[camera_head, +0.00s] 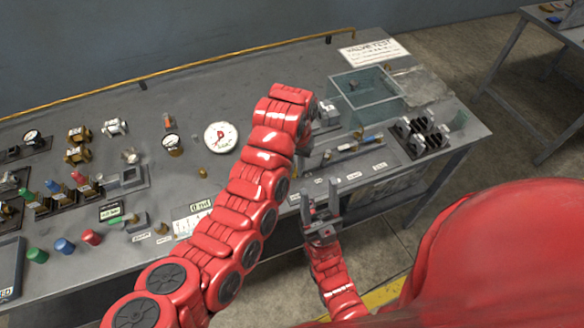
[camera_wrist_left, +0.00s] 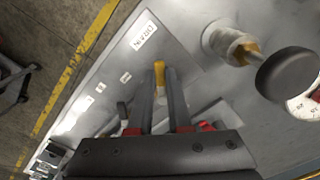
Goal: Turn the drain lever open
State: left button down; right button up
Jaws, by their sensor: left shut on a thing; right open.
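The drain lever (camera_wrist_left: 160,75) shows in the left wrist view as a yellow handle beside a white plate (camera_wrist_left: 146,38) lettered DRAIN. My left gripper (camera_wrist_left: 162,82) is shut on it, with one dark finger on each side of the yellow part. In the head view my left arm reaches over the bench, and the lever cannot be made out there. The lever's base and pivot are hidden by the fingers. My right gripper (camera_head: 320,190) is open and empty near the bench's front edge.
A round black knob (camera_wrist_left: 288,75) and a white dial stand close to the left gripper in its wrist view. In the head view a clear-walled tray (camera_head: 366,93) sits at the back right.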

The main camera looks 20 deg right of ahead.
pick_arm(q)
jog(key=n, duration=0.2)
jog(key=d+n, duration=0.1)
jog(key=shift+s+d+n+b, duration=0.1)
jog(key=shift+s+n+b, duration=0.15)
jog(key=shift+n+b, duration=0.1)
jog(key=shift+s+d+n+b, duration=0.1)
jog(key=shift+d+n+b, duration=0.3)
jog(key=shift+n, duration=0.7)
jog(key=shift+s+d+n+b, duration=0.1)
jog(key=shift+d+n+b, duration=0.25)
jog(key=shift+n, duration=0.7)
jog(key=shift+w, duration=0.1)
jog(key=c, duration=0.8)
grip_release()
jog(key=shift+c, duration=0.2)
